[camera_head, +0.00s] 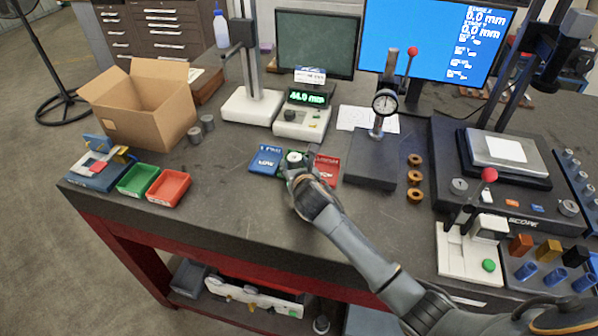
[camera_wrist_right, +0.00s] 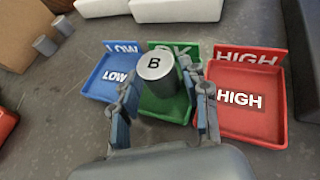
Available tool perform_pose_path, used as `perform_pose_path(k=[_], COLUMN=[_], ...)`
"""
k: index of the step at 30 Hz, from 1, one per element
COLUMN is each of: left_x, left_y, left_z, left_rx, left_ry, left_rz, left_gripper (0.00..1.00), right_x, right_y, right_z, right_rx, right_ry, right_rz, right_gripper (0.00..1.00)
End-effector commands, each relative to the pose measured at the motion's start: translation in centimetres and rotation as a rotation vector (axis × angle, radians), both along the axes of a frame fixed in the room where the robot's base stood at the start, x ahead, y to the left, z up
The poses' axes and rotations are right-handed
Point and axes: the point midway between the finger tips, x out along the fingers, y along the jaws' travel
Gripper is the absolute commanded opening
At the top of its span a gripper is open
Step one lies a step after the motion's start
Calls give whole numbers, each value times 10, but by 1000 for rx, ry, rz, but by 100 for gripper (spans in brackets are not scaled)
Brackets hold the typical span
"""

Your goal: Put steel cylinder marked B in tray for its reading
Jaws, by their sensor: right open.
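The steel cylinder marked B (camera_wrist_right: 155,68) stands upright at the green OK tray (camera_wrist_right: 178,108) in the right wrist view; its base seems to rest in the tray. My right gripper (camera_wrist_right: 163,84) is open, with one finger on each side of the cylinder. In the head view the cylinder (camera_head: 294,158) shows at the tip of my right gripper (camera_head: 297,170), which largely hides the green tray. The blue LOW tray (camera_head: 265,161) is left of it and the red HIGH tray (camera_head: 327,170) right. My left gripper is not in view.
Two plain cylinders (camera_head: 201,129) stand beside an open cardboard box (camera_head: 140,105). A gauge display (camera_head: 307,97) seems to read 44.0 mm. A dial gauge stand (camera_head: 375,155) is right of the trays. The bench front left of my arm is clear.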

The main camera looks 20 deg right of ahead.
Motion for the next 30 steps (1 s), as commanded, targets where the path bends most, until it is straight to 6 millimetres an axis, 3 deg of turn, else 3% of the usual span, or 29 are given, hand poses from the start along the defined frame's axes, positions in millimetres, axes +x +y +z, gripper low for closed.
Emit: perform_pose_path(k=[18,24,30], left_x=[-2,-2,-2], left_y=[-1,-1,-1], left_z=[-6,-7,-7], left_rx=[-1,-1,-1], left_ry=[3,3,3], left_rz=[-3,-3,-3], left_gripper=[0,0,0], right_x=[-91,-106,-108], right_y=[11,13,13], right_z=[37,43,44], right_rx=[-2,-1,-1], right_ry=[-1,1,1], right_rz=[2,0,0], right_gripper=[46,46,46])
